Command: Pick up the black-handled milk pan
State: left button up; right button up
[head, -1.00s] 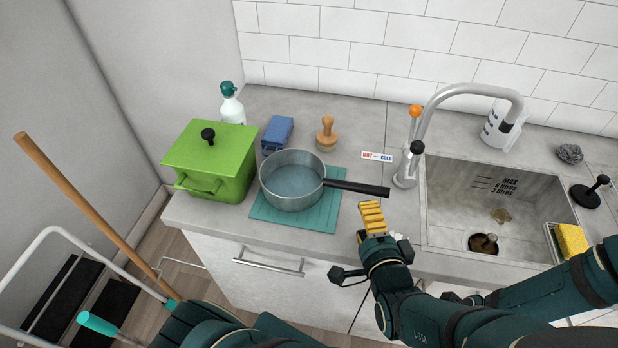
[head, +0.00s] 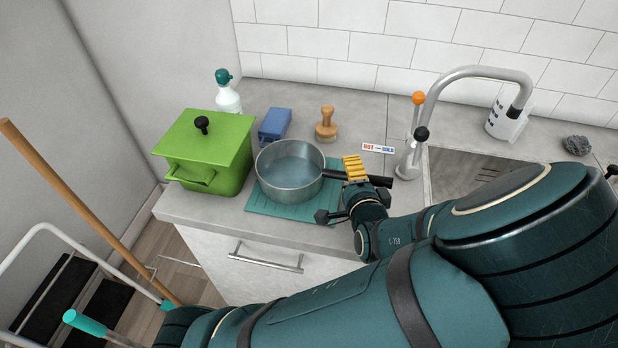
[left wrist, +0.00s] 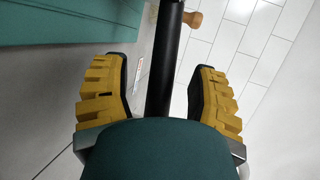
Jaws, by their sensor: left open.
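The milk pan (head: 290,187) is a grey metal pan with a bluish inside, standing on a teal mat (head: 262,205) on the counter. Its black handle (head: 380,180) points right, toward the tap. My left gripper (head: 356,168) has yellow finger pads and is at the handle, partly hiding it. In the left wrist view the handle (left wrist: 163,70) runs between the two open fingers (left wrist: 160,85), with a gap visible on each side. The pan's bowl is not seen in that view. My right gripper is not in view.
A green lidded pot (head: 205,155) stands close left of the pan. Behind are a blue block (head: 274,126), a wooden brush (head: 326,124) and a spray bottle (head: 227,92). The tap (head: 430,110) and sink are to the right, the sink largely hidden by my arm.

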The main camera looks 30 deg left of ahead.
pick_arm(q)
grip_shut()
jog(key=shift+r, duration=0.2)
dwell(0.5)
